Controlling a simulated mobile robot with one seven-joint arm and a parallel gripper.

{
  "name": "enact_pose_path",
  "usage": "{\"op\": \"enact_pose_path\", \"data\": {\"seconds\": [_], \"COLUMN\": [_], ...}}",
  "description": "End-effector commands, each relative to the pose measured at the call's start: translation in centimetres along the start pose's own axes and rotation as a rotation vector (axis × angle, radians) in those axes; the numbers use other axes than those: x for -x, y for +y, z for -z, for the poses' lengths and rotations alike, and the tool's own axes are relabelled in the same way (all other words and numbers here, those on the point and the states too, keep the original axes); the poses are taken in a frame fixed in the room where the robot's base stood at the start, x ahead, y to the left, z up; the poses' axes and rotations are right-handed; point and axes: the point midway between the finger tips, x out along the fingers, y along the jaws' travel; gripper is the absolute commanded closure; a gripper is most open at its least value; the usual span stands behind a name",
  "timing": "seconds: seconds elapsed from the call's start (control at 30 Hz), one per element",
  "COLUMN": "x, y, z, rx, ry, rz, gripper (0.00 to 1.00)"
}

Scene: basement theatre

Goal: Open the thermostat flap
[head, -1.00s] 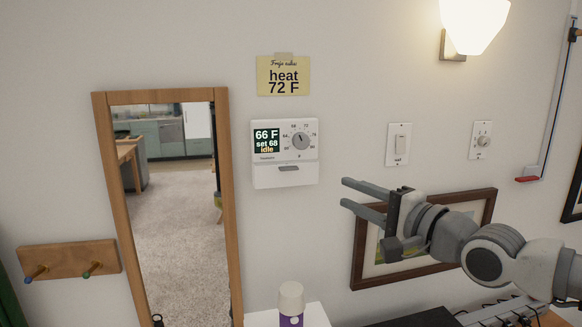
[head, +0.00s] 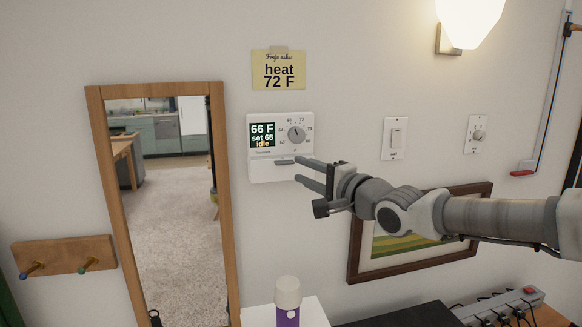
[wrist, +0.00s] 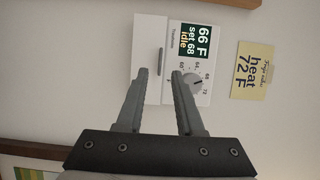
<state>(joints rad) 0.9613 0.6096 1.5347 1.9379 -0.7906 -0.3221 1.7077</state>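The white thermostat (head: 256,170) hangs on the wall. Its dark screen reads 66 F, set 68, idle, and a round dial sits beside the screen. The flap is the lower white part with a grey handle (head: 284,162); it looks closed. My gripper (head: 299,170) is open and empty, its two fingers pointing left, by the thermostat's lower right. In the wrist view the handle (wrist: 161,62) lies beyond the fingertips, roughly between them, and the right finger partly overlaps the dial area. I cannot tell whether the fingers touch anything.
A yellow note (head: 278,70) reading heat 72 F is above the thermostat. A wood-framed mirror (head: 231,200) stands left, a light switch (head: 396,138) right. A framed picture (head: 400,268) hangs below my arm. A purple bottle with a white cap (head: 288,295) stands below.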

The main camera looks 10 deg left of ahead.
Motion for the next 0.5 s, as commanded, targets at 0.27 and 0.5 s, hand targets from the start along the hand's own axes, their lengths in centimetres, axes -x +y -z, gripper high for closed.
{"op": "enact_pose_path", "data": {"seconds": [0.27, 0.5], "x": [-3.0, -4.5], "y": [0.0, 0.0], "z": [-0.1, -0.1], "rx": [0.0, -0.001], "ry": [-0.002, -0.001], "rz": [0.001, 0.0], "gripper": [0.64, 0.64]}}
